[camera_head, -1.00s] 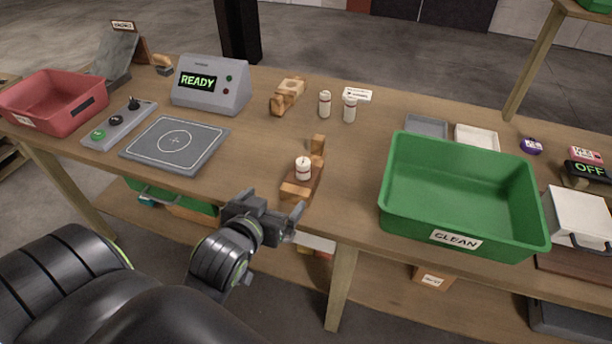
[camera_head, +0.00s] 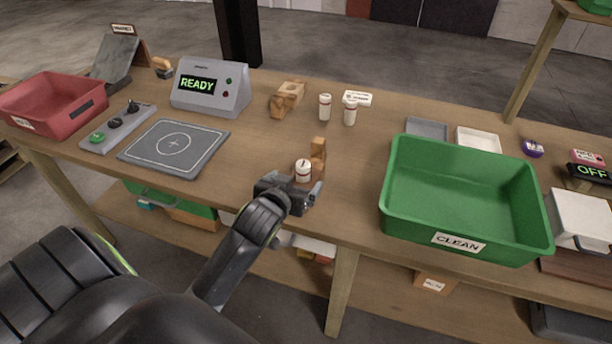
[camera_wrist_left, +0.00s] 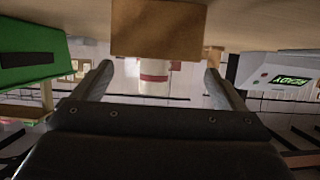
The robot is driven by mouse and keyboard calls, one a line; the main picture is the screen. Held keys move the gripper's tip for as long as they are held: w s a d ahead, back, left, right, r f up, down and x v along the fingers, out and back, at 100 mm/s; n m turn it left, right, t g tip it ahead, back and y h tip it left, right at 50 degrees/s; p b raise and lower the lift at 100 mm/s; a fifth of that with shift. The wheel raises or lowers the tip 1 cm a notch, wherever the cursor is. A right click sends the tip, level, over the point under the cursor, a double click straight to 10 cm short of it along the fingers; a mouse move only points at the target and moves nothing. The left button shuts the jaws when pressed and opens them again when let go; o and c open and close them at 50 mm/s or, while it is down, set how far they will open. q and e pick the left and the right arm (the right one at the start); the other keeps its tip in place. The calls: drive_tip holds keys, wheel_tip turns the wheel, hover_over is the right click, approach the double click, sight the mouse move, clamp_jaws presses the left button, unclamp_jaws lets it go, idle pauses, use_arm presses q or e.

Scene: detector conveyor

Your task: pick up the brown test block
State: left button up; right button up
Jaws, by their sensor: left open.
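A brown wooden piece with a raised back (camera_head: 318,147) stands near the table's front edge. A white bottle with a red band (camera_head: 303,171) stands upright at its front. My left gripper (camera_head: 300,192) is open just in front of them and hides the low wooden base. The left wrist view is upside down. There the brown base (camera_wrist_left: 160,30) is at the top, with the bottle (camera_wrist_left: 154,78) against it, and the open fingers of my left gripper (camera_wrist_left: 158,68) are on either side. No clear contact shows. No marking tells which brown piece is the test block. My right gripper is out of view.
A green bin (camera_head: 460,240) labelled CLEAN stands to the right. A grey plate (camera_head: 174,148) and a detector reading READY (camera_head: 211,88) are to the left. Behind are another wooden piece (camera_head: 287,98) and two white bottles (camera_head: 325,107). A red bin (camera_head: 52,98) stands far left.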

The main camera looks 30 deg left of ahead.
sight(301, 180)
use_arm(q)
drive_tip(key=x, duration=0.3)
drive_tip(key=shift+w+d+f, duration=0.2)
drive_tip(key=shift+w+d, duration=0.05)
drive_tip(key=shift+d, duration=0.05)
drive_tip(key=shift+w+a+f, duration=0.15)
drive_tip(key=shift+w+f, duration=0.05)
drive_tip(key=shift+w, duration=0.2)
drive_tip(key=shift+c, duration=0.3)
drive_tip(key=c, duration=1.2)
